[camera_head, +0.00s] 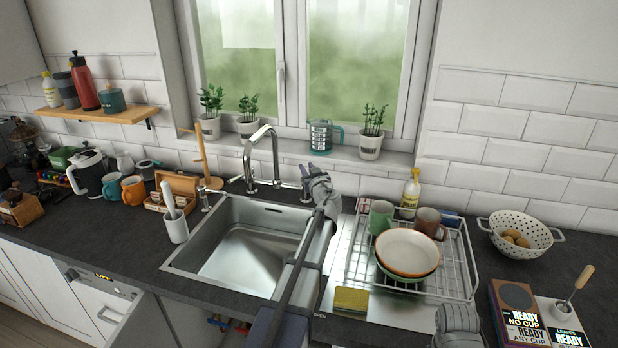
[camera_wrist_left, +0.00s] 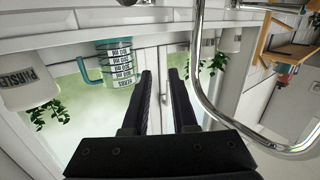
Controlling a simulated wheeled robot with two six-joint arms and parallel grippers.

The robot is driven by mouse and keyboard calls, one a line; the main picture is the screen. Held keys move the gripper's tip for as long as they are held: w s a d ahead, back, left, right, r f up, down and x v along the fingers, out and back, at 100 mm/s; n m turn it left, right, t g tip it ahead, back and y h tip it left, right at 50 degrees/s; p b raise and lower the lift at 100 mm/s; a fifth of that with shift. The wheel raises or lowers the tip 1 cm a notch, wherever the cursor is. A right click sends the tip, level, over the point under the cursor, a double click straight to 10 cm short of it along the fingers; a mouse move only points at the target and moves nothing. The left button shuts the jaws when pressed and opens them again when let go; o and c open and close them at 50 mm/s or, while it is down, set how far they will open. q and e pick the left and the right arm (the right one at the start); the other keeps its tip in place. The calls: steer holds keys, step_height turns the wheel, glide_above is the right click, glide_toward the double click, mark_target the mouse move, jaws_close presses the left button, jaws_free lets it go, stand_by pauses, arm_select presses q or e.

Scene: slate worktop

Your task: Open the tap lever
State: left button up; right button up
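The chrome tap (camera_head: 262,150) stands behind the sink, its tall spout arching over the basin. A thin lever (camera_head: 289,185) sticks out to the right from its base. My left gripper (camera_head: 307,182) is just right of the lever's end; from the head I cannot tell whether they touch. In the left wrist view its two dark fingers (camera_wrist_left: 164,90) are apart with nothing between them. The tap's curved pipe (camera_wrist_left: 204,80) shows right of the fingers there; I cannot make out the lever in that view. A grey part of my right arm shows at the bottom right, its fingers out of view.
The steel sink (camera_head: 190,250) is in front of the tap. A dish rack (camera_head: 458,270) with plates and mugs stands right of my left arm. A wooden mug stand (camera_head: 203,160) is left of the tap.

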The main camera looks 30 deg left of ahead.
arm_select(q)
steer(key=s+a+f+g, duration=0.1)
steer(key=s+f, duration=0.1)
steer(key=s+a+f+n+g+h, duration=0.1)
steer(key=s+a+f, duration=0.1)
steer(key=s+a+f+n+h, duration=0.1)
steer(key=s+a+f, duration=0.1)
steer(key=shift+f+g, duration=0.15)
steer(key=shift+g, duration=0.25)
jaws_close()
steer(key=s+f+n+h, duration=0.2)
steer(key=s+f+h, duration=0.3)
steer(key=s+d+r+n+t+h+p, duration=0.1)
steer(key=s+r+t+h, duration=0.3)
steer(key=r, duration=0.4)
steer(key=shift+d+t+h, duration=0.75)
steer(key=shift+t+h, duration=0.05)
steer(key=shift+t, duration=0.1)
